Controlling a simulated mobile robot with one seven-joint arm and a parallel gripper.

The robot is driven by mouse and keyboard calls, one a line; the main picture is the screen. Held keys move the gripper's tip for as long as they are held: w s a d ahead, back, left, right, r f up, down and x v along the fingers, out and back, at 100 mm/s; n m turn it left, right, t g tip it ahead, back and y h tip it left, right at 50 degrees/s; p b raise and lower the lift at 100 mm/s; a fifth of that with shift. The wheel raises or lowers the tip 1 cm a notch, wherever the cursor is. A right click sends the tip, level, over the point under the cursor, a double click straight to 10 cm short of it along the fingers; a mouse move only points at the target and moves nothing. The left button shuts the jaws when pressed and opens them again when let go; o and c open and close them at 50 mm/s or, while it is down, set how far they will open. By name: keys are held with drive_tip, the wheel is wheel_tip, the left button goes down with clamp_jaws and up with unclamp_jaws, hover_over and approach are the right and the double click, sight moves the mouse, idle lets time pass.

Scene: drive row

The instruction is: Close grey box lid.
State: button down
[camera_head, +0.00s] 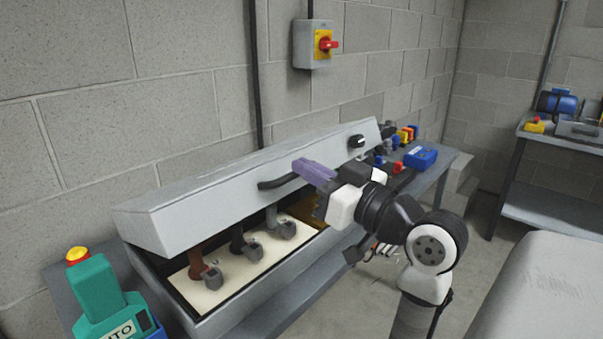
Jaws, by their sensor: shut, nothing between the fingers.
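The grey box (265,318) is long and sits on the bench along the wall. Its grey lid (215,190) is tilted partly open, and a gap at the front shows the pale inside with several upright fittings (243,243). A dark bar handle (277,183) and a black knob (357,141) are on the lid's front face. My gripper (303,166), with purple fingers, is shut and empty. It is in front of the lid by the right end of the handle. I cannot tell whether it touches the lid. My arm hides the box's right front part.
A green device (97,296) with a red and yellow button stands at the box's left end. A blue box (420,157) and several small coloured parts lie on the bench to the right. A wall switch (314,44) hangs above. Another bench (560,203) stands far right.

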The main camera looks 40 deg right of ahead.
drive_tip(key=s+f+t+b, duration=0.4)
drive_tip(key=f+b, duration=1)
drive_tip(key=b, duration=0.2)
drive_tip(key=shift+d+t+y, duration=0.15)
drive_tip(key=shift+t+y, duration=0.25)
drive_tip(key=shift+r, duration=0.1)
